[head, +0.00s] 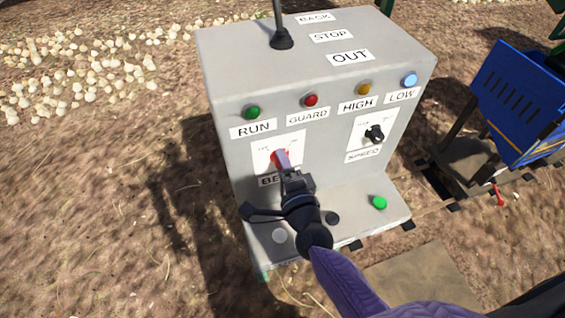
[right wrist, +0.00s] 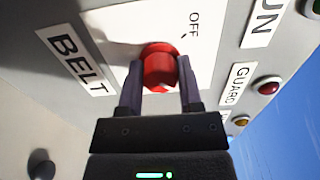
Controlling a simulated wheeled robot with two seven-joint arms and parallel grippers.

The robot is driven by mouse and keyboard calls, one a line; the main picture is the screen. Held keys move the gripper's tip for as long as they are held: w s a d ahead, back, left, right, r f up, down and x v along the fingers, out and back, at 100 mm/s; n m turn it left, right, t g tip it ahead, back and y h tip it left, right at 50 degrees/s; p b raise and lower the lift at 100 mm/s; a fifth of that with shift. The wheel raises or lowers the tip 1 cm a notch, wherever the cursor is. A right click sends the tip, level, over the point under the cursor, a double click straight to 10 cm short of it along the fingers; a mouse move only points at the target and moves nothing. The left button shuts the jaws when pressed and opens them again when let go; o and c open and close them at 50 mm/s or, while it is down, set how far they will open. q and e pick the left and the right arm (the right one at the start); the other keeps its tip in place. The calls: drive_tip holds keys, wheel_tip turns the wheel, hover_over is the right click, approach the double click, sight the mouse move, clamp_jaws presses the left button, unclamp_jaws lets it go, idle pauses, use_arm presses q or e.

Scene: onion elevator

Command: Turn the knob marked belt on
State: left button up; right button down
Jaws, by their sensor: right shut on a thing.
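The red belt knob (head: 276,158) sits on a white plate on the front of the grey control box (head: 222,110). The label below it, partly covered by my gripper in the head view, reads BELT in the right wrist view (right wrist: 75,60). My right gripper (head: 283,162) is at the knob. In the right wrist view the red knob (right wrist: 158,66) is between its two fingers (right wrist: 160,88), which are shut on it. The word OFF shows on the plate beside the knob. The exact pointing of the knob is hard to tell. My left gripper is not in view.
A black speed knob (head: 375,133) is to the right. Lamps line the front, with the green run lamp (head: 252,112) at left. A green button (head: 379,202) is on the lower ledge. A black lever (head: 281,38) stands on top. A blue bin (head: 520,105) is at right.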

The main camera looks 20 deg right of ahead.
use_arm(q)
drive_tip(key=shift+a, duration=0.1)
use_arm(e)
drive_tip(key=shift+c, duration=1.3)
unclamp_jaws()
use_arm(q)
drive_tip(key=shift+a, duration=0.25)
use_arm(e)
drive_tip(key=shift+s, duration=0.1)
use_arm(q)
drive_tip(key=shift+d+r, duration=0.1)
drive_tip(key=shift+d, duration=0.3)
use_arm(e)
drive_tip(key=s, duration=0.9)
drive_tip(key=shift+s+d, duration=0.2)
drive_tip(key=shift+s, duration=0.2)
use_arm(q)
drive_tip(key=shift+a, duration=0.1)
